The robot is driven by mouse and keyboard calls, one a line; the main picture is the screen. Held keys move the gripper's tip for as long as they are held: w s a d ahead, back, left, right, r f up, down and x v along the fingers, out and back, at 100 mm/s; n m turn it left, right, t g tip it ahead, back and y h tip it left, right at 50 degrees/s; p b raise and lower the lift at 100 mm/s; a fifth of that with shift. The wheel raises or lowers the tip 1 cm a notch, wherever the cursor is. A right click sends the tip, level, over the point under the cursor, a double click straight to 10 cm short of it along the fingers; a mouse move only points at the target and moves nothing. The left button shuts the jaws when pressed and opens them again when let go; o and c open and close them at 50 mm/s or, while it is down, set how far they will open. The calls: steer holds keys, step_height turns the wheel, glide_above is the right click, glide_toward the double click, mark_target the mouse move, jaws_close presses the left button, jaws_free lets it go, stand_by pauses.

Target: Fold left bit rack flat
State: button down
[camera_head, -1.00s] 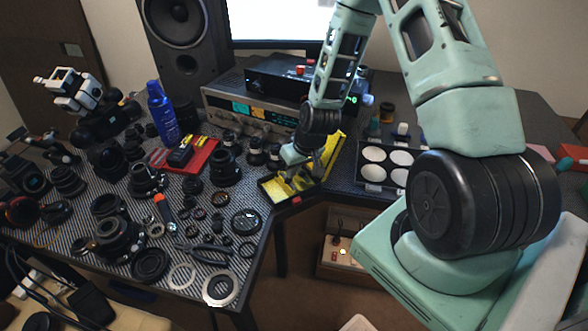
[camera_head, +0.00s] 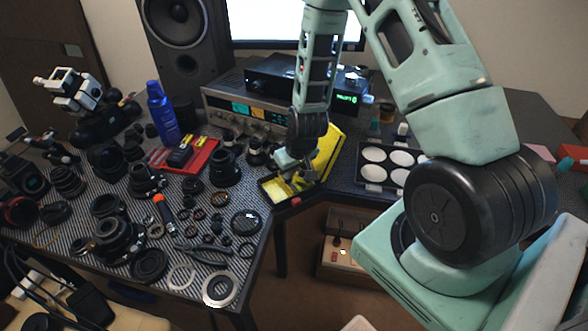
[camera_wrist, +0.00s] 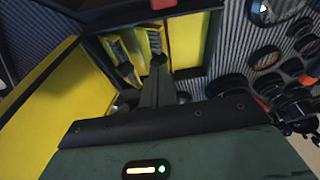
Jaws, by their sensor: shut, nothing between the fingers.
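An open black-framed case with a yellow interior stands at the desk's front edge; its yellow lid (camera_head: 331,148) is raised at the right. In the wrist view the lid (camera_wrist: 62,98) is on the left. Two slim yellow-and-dark bit racks, a left one (camera_wrist: 121,61) and a right one (camera_wrist: 150,43), stand tilted in the case, side by side. I cannot tell which of them the task calls left. My gripper (camera_wrist: 157,62) is shut and empty, its tips close to the right one's lower end; contact is unclear. In the head view my gripper (camera_head: 303,175) is over the case and hides part of it.
A red latch (camera_head: 296,202) is on the case's front edge. Several lens parts and rings crowd the desk to the left. A tray of white discs (camera_head: 373,177) stands to the right, and an amplifier (camera_head: 245,115) behind.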

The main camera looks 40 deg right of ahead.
steer(key=shift+a+f+h, duration=0.25)
steer(key=shift+a+h, duration=0.45)
steer(key=shift+h, duration=0.5)
stand_by(0.3)
steer(key=shift+w+a+f, duration=0.15)
steer(key=shift+a+f, duration=0.35)
steer(key=shift+a, duration=0.2)
stand_by(1.5)
steer(key=shift+r, duration=0.1)
steer(key=shift+r+p, duration=0.35)
steer(key=shift+p, duration=0.15)
steer(key=w+p+v, duration=0.1)
steer(key=p+v, duration=0.1)
steer(key=v, duration=1)
steer(key=shift+r, duration=0.55)
steer(key=shift+s, duration=0.1)
